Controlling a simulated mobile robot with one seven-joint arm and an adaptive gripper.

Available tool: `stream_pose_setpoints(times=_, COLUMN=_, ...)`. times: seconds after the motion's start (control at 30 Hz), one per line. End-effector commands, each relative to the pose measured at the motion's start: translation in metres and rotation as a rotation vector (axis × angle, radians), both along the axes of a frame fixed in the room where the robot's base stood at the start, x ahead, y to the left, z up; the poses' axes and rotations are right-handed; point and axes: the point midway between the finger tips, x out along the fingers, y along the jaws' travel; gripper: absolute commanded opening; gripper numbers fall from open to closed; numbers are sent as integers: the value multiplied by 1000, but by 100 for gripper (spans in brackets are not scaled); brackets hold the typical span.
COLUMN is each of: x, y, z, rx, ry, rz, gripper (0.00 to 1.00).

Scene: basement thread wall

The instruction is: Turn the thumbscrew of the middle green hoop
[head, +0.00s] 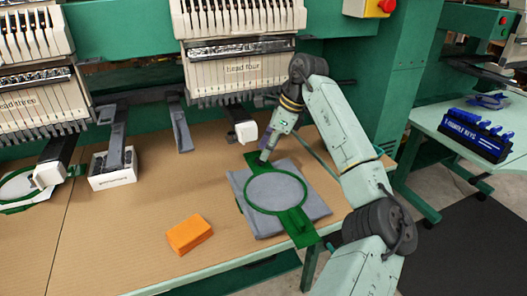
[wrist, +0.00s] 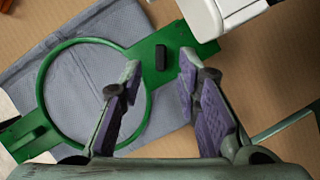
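The green hoop (head: 249,204) lies on a folded grey cloth (head: 312,198) on the table below head four. In the wrist view the hoop (wrist: 42,92) rings the cloth (wrist: 105,22), and its flat green bracket holds a small dark upright thumbscrew (wrist: 161,57). My gripper (wrist: 160,72) is open, its purple-padded fingers apart, with the thumbscrew showing between and just beyond the fingertips. I cannot tell whether they are level with it; no contact shows. In the head view my gripper (head: 264,157) is over the hoop's far end and hides the thumbscrew.
A white machine part (wrist: 225,14) is close beyond the fingertips. An orange block (head: 189,234) lies front left. Another green hoop (head: 68,174) is at far left, by a small open box (head: 113,181). A blue rack (head: 476,138) stands on the right side table.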

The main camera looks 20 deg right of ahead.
Motion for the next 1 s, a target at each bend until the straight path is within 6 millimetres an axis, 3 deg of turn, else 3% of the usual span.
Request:
stream_pose_setpoints(times=0.2, x=4, y=8, z=-21, rx=1, ry=0, rz=-1, gripper=30)
stream_pose_setpoints(times=0.53, x=5, y=9, z=-25, rx=0, ry=-1, rz=0, gripper=30)
stream_pose_setpoints(times=1.0, x=5, y=9, z=-25, rx=0, ry=-1, rz=0, gripper=0)
